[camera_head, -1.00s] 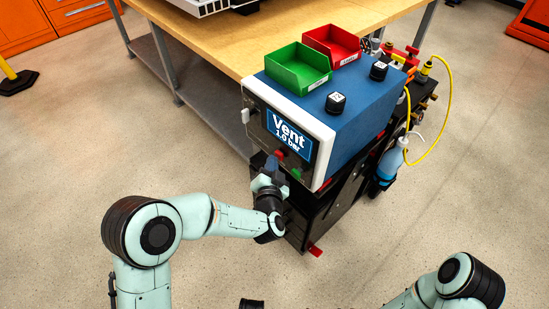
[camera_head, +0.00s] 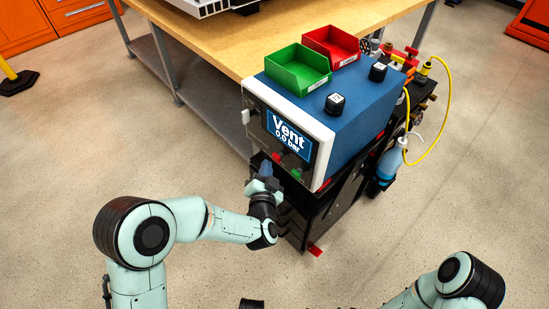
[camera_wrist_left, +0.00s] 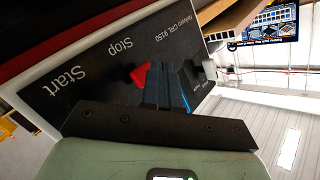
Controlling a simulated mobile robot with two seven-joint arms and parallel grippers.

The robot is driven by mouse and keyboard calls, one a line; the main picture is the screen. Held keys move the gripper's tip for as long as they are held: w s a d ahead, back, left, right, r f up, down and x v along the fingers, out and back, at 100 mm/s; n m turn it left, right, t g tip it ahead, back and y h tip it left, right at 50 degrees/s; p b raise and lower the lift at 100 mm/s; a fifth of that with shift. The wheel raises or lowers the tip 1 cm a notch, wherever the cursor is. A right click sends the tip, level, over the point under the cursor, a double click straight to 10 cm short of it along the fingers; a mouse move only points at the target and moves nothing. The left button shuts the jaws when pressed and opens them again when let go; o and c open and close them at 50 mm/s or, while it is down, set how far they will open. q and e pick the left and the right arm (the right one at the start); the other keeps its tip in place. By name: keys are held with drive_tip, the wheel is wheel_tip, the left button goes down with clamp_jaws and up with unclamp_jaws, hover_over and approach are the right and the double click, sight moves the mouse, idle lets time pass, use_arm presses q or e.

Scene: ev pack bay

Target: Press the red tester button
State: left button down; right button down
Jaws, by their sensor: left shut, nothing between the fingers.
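The tester (camera_head: 352,120) is a blue box with a pale front frame. Its screen (camera_head: 289,136) reads "Vent 0.0 bar". The red button (camera_head: 277,158) is below the screen. In the left wrist view the red button (camera_wrist_left: 140,75) is by the "Stop" label, partly covered by my fingers. A green button (camera_head: 296,173) is to its right in the head view. My left gripper (camera_head: 265,168) is shut and empty, just in front of the panel by the red button. I cannot tell whether it touches the button.
A green bin (camera_head: 298,69) and a red bin (camera_head: 331,45) sit on the tester, with two black knobs. A wooden bench (camera_head: 215,45) is behind. A yellow hose (camera_head: 448,110) and blue bottle (camera_head: 386,166) are at the right. Floor is clear in front.

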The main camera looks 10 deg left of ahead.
idle(0.3)
use_arm(q)
drive_tip(key=s+a, duration=0.1)
drive_tip(key=s, duration=0.1)
drive_tip(key=s+a, duration=0.2)
drive_tip(key=shift+a+p, duration=0.1)
drive_tip(key=shift+p, duration=0.2)
use_arm(e)
drive_tip(key=shift+r, duration=0.35)
idle(0.4)
